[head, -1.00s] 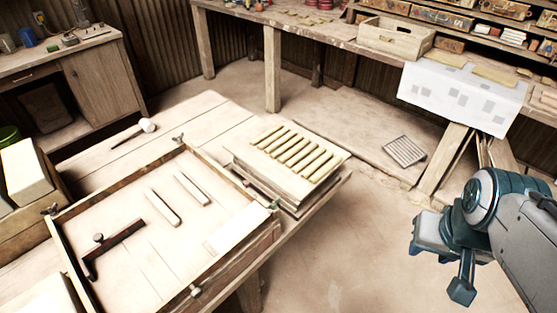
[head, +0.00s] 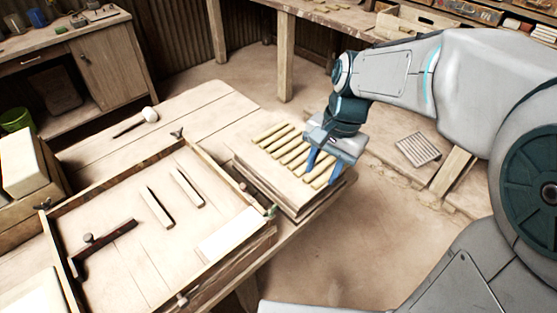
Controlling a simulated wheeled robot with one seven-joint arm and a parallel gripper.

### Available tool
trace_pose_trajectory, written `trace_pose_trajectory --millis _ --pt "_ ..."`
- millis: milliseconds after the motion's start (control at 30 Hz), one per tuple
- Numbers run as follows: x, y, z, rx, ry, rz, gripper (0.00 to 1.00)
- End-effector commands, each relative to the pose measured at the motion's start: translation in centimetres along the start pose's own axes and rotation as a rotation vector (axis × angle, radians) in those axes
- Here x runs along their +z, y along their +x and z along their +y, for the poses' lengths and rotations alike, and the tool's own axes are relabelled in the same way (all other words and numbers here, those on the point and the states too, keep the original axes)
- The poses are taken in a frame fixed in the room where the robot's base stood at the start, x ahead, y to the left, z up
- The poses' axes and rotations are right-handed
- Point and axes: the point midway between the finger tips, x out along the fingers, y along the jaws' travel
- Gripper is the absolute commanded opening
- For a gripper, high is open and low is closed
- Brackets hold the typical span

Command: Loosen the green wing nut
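The green wing nut (head: 272,211) is small and sits at the right corner of the wooden press frame (head: 215,160), beside the stack of boards. Other, dark or metal-coloured wing nuts stand at the far corner (head: 177,133), the left corner (head: 45,203) and the near corner (head: 183,298). My gripper (head: 322,171) points down over the right part of the slatted board stack, up and to the right of the green wing nut and apart from it. Its two blue fingers are spread with nothing visible between them.
The board stack (head: 270,172) with several slats stands close to the green wing nut. Two pointed strips and a dark T-shaped tool (head: 103,247) lie inside the frame. Open floor lies to the right.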

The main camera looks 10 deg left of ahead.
Motion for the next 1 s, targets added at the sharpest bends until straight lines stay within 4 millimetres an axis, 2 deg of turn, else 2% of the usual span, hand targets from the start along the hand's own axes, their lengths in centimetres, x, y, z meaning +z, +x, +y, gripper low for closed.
trace_pose_trajectory --millis 33,100,300,567,1000 --pt "-0.2 0.5 -1.6 0.006 0.039 -0.045 0.38" --pt "-0.3 1.1 -3.5 0.012 0.103 -0.099 0.38" --pt "-0.3 2.3 -6.9 0.033 0.224 -0.202 0.38" --pt "0.1 3.9 -7.7 0.043 0.258 -0.231 0.38" --pt "2.1 12.5 -7.5 0.045 0.257 -0.231 0.38"
